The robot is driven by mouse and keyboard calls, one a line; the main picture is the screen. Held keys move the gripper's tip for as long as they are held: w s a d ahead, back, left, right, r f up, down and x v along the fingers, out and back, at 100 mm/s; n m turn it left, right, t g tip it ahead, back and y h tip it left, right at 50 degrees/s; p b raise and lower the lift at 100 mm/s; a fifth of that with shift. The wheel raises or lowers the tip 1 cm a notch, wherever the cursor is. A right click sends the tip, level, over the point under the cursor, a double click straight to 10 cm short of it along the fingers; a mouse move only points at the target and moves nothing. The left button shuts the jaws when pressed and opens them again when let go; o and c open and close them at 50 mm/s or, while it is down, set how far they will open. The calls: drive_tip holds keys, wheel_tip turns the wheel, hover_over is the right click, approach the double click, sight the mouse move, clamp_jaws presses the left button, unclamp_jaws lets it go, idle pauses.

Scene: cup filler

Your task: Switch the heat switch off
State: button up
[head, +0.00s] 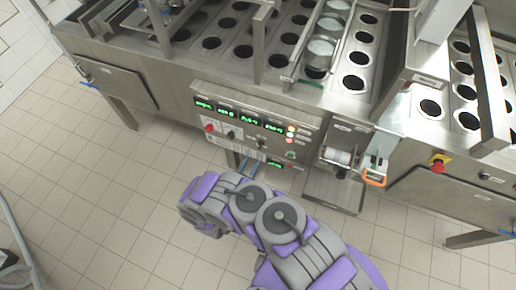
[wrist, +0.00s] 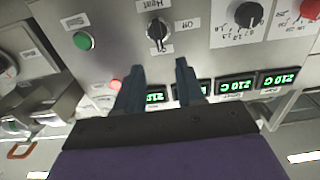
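The heat switch (wrist: 157,30) is a black rotary knob on the grey panel, at the top middle of the wrist view, under an upside-down "Heat" label. An "Off" label sits at its right and another small label by its lower end. Its grip bar stands near upright in that picture; which label it points to is hard to be sure of. In the head view the switch (head: 261,143) is small. My gripper (wrist: 160,76) is open and empty, its two dark fingers apart and pointing toward the knob without visibly touching it. My fingers are not clear in the head view.
A green button (wrist: 83,40), a black dial (wrist: 248,14) and a red knob (wrist: 310,9) are on the same panel. Lit green displays (wrist: 236,87) run alongside. The machine's top (head: 240,52) has rows of cup holes. The tiled floor (head: 110,190) is clear.

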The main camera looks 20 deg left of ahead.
sight(259, 146)
drive_tip(key=w, duration=0.3)
drive_tip(key=w+b, duration=0.1)
drive_tip(key=w, duration=0.2)
drive_tip(key=w+b, duration=0.1)
drive_tip(key=w, duration=0.2)
drive_tip(key=shift+d, duration=0.35)
clamp_jaws()
